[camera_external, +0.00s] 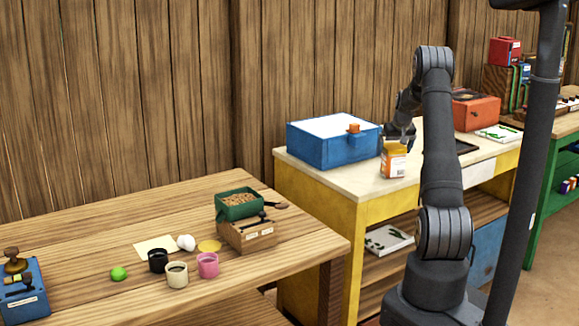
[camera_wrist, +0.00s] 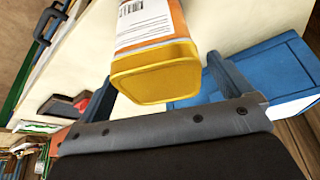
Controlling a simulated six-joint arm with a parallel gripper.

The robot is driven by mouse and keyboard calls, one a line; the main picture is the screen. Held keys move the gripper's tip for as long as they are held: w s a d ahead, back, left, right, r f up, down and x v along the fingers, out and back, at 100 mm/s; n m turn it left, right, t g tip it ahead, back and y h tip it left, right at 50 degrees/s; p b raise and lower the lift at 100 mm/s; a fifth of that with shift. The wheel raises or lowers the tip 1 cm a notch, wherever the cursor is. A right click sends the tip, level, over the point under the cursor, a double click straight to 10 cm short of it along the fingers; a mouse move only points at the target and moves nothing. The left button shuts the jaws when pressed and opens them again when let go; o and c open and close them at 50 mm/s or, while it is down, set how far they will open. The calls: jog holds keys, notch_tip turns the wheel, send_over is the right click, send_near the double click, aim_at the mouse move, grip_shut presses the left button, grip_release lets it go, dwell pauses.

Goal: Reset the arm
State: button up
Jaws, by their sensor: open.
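My gripper (camera_external: 402,136) is over the pale top of the yellow table (camera_external: 345,176), close to a jar. The jar (camera_external: 394,162) has a yellow-orange top and a white and orange label, and looks upright on the tabletop near its front edge. In the wrist view, the jar's yellow end (camera_wrist: 155,78) shows between my two spread fingers, with gaps on both sides. My gripper (camera_wrist: 165,72) is open there. I cannot tell how far the jar is from the fingers in depth.
A blue box (camera_external: 333,142) with a pale top stands left of the jar. An orange-red box (camera_external: 474,112) and a white-green card (camera_external: 499,133) are to the right. The wooden table (camera_external: 120,235) at left holds cups, a green tray (camera_external: 238,204) and a blue device (camera_external: 24,292).

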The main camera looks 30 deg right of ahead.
jog(key=shift+r, duration=0.8)
